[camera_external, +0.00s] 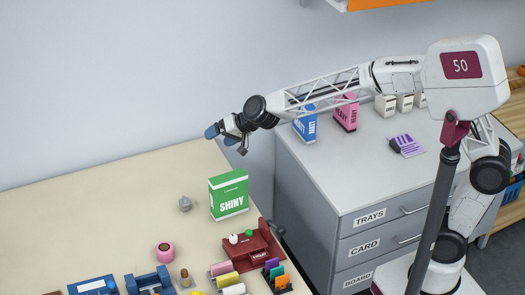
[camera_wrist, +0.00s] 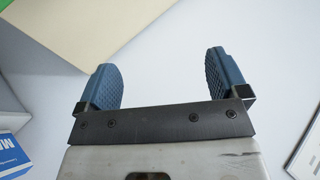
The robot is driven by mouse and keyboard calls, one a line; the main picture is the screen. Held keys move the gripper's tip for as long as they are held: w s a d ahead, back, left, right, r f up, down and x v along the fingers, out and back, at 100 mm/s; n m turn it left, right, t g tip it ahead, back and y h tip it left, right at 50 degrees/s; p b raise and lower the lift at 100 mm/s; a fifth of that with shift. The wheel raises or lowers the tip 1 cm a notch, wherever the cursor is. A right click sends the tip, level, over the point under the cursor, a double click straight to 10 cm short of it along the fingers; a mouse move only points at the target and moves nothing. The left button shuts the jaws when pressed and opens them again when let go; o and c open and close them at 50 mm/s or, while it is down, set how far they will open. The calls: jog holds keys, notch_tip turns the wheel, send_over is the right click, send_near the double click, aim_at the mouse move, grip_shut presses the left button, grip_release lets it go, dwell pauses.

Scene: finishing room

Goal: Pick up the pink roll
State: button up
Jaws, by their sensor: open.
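The pink roll (camera_external: 165,251) sits on the beige table (camera_external: 95,210) in the external view, towards the front, with a dark open centre on top. My gripper (camera_external: 223,136) is up in the air above the back right edge of the table, far from the roll and up to its right. In the wrist view my gripper (camera_wrist: 165,82) shows two blue ridged fingers spread wide apart with nothing between them. The roll is not in the wrist view.
A green SHINY box (camera_external: 229,195) stands right of the roll, with a small grey object (camera_external: 185,203) nearer it. A dark red device (camera_external: 255,250), card holders (camera_external: 230,280) and blue tools (camera_external: 150,280) crowd the front. A grey drawer cabinet (camera_external: 335,185) stands right.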

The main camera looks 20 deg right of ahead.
jog(key=s+a+f+m, duration=0.1)
jog(key=s+a+f, duration=0.15)
jog(key=a, duration=0.25)
jog(key=s+a+f, duration=0.1)
jog(key=a+f, duration=0.2)
jog(key=a, duration=0.3)
jog(key=m+g+y, duration=0.4)
jog(key=m+g, duration=0.2)
jog(key=m, duration=0.8)
send_near(170, 245)
jog(key=x, duration=0.4)
jog(key=shift+w+a+r, duration=0.2)
jog(key=shift+w, duration=0.05)
jog(key=m, duration=0.1)
jog(key=f+m+y, duration=0.1)
jog(key=shift+s+a+f+m, duration=0.1)
jog(key=shift+s+a+m, duration=0.1)
jog(key=shift+s+m, duration=0.2)
jog(key=shift+a, duration=0.1)
jog(key=shift+x, duration=1.2)
